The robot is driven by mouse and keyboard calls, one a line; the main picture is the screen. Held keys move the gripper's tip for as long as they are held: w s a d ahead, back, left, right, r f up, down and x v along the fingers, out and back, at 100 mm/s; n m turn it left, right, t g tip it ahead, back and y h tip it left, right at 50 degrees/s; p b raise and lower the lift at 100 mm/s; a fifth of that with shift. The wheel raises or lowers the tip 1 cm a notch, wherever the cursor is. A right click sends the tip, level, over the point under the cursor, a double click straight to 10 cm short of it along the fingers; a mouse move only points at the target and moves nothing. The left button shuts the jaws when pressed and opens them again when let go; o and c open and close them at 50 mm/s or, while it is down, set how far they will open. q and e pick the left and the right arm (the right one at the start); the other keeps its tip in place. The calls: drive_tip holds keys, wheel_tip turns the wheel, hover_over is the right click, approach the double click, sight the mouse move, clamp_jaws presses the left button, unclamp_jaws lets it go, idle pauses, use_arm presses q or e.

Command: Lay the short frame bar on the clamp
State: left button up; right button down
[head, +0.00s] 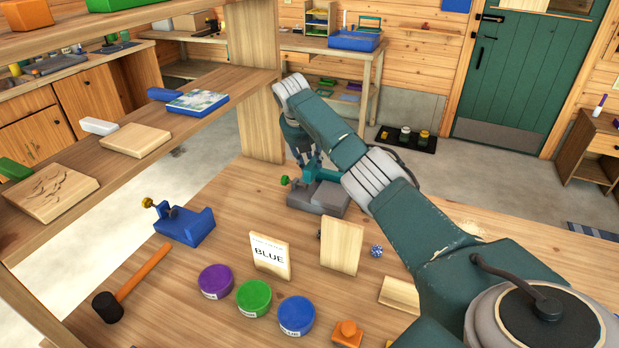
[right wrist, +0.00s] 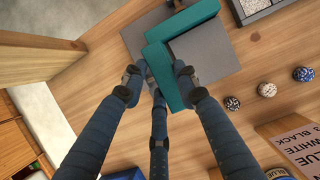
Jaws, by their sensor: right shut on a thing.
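My right gripper (head: 303,160) reaches to the far side of the wooden workbench. In the right wrist view its fingers (right wrist: 157,78) close around a teal bar-like piece (right wrist: 166,84), which I take for the short frame bar. It lies against another teal strip, making an L beside a grey plate (right wrist: 205,50); whether the two strips are one part I cannot tell. The grey clamp (head: 320,204) with a green knob sits directly under the gripper. The fingers and arm hide part of it. My left gripper is not in view.
A blue clamp (head: 188,227) with a yellow knob, a hammer (head: 135,280), purple, green and blue tubs (head: 254,297), and a "BLUE" card (head: 270,256) stand nearer. A wooden shelf (head: 135,137) rises at left. Small speckled balls (right wrist: 267,89) lie beside the clamp.

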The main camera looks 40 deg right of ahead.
wheel_tip(320, 180, down, 4)
wheel_tip(320, 180, down, 3)
drive_tip(key=shift+r, duration=0.2)
drive_tip(key=shift+f, duration=0.25)
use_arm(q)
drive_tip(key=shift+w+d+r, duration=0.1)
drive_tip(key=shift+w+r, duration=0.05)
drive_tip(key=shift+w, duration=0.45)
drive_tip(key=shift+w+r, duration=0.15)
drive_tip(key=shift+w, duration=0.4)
use_arm(e)
drive_tip(key=shift+f, duration=0.1)
drive_tip(key=c, duration=1.5)
unclamp_jaws()
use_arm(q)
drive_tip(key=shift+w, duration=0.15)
use_arm(e)
drive_tip(key=shift+o, duration=0.8)
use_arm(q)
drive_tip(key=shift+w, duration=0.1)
